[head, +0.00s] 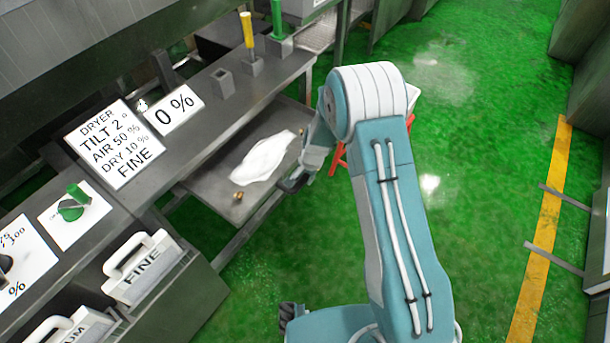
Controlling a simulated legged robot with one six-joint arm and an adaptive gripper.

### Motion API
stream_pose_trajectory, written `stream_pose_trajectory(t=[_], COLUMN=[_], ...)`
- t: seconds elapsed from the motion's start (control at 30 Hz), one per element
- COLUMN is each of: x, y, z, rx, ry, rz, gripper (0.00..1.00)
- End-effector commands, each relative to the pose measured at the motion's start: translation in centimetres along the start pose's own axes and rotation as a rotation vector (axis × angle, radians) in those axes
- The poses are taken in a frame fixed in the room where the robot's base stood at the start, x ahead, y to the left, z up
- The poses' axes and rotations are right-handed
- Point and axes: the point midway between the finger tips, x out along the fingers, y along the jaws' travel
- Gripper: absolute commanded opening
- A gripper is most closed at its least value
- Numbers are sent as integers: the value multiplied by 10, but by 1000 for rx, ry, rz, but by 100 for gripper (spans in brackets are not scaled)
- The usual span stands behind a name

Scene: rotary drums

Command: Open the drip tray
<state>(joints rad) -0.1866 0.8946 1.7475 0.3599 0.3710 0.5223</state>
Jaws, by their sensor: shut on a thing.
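The grey metal drip tray (212,182) sits below the counter, with its surface showing out past the counter's edge. A crumpled white cloth (265,156) and a small brass-coloured piece (238,196) are on it. My gripper (292,184) is at the tray's right, outer edge, with its dark fingers low against it. It is shut on the tray's edge; the exact grip point is small and partly hidden by my wrist.
The counter (150,170) carries a dryer sign (114,142), a 0 % sign (174,110), a green knob (73,207) and yellow (248,32) and green (278,20) handles. Labelled bins (145,268) stand lower left. Green floor (480,170) is open to the right.

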Motion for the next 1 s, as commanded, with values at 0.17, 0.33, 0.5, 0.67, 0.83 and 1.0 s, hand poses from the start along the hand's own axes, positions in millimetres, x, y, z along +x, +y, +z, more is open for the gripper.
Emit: stream_pose_trajectory(t=[0.17,0.33,0.5,0.67,0.83,1.0], x=[0,0,0,-7,-36,-72], y=[0,0,0,0,-1,0], z=[1,0,0,0,0,-1], rx=[-1,0,0,-1,0,0], ry=[-1,-2,-2,-1,1,0], rz=[0,-1,0,-1,-3,-3], gripper=[62,69,69,69,69,69])
